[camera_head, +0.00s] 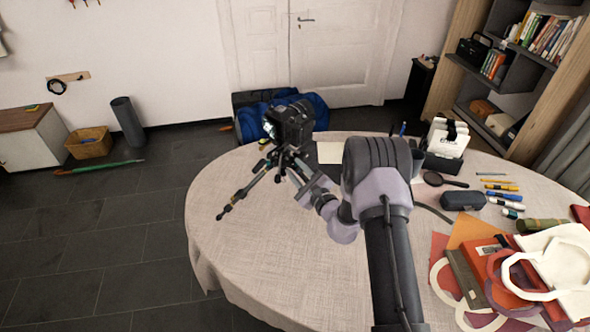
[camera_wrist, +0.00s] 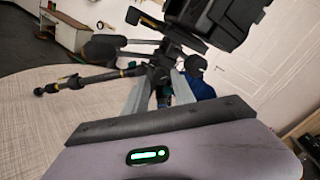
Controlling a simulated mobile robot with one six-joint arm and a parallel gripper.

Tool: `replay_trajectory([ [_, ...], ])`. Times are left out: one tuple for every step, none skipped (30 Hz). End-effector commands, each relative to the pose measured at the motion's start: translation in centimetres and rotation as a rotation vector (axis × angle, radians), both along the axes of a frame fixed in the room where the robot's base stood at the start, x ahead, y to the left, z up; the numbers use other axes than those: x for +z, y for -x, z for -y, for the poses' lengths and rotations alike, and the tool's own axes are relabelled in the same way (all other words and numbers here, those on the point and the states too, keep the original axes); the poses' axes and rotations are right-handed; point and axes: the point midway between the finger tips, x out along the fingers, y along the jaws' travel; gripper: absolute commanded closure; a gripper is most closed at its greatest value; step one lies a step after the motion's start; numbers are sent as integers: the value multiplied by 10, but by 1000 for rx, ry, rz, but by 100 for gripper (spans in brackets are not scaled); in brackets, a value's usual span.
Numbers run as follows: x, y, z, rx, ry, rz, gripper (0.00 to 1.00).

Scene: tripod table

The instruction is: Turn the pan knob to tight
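A black camera (camera_head: 290,122) is mounted on a dark tripod (camera_head: 232,200) with yellow rings, standing on the round table. In the wrist view the tripod head (camera_wrist: 160,62) fills the upper middle, under the camera body (camera_wrist: 215,20). Several dark knobs and levers stick out of the head; I cannot tell for sure which is the pan knob. My gripper (camera_head: 302,183) is beside the tripod, just below the camera. In the wrist view my gripper (camera_wrist: 165,78) has its two grey fingers apart, pointing at the head's lower part. Whether they touch it is hidden.
The cloth-covered round table (camera_head: 260,255) is clear at its front left. A magnifying glass (camera_head: 440,180), pens, a dark case (camera_head: 463,200) and craft pieces (camera_head: 500,280) lie on the right. A blue bag (camera_head: 316,108) is behind the table.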

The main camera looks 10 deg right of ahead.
Motion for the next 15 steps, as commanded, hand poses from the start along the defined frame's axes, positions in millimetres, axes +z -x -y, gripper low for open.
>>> replay_trajectory([
  [0,-4,-1,0,0,1,69],
  [0,-6,-2,-2,0,1,69],
  [0,-8,-3,-1,0,0,69],
  [0,-9,-3,-1,0,0,69],
  [0,-10,-3,-1,0,0,69],
  [0,-11,-3,-1,-1,0,69],
  [0,-11,-3,-1,-1,0,69],
  [0,-11,-3,-1,-1,0,69],
  [0,-11,-3,-1,-1,0,69],
  [1,-11,-3,-1,-1,0,69],
  [0,-11,-3,-1,-1,0,69],
  [1,-11,-3,-1,-1,0,71],
  [1,-11,-3,-1,-1,0,77],
  [1,-11,-3,-1,-1,0,83],
  [0,-11,-3,-1,-1,0,91],
])
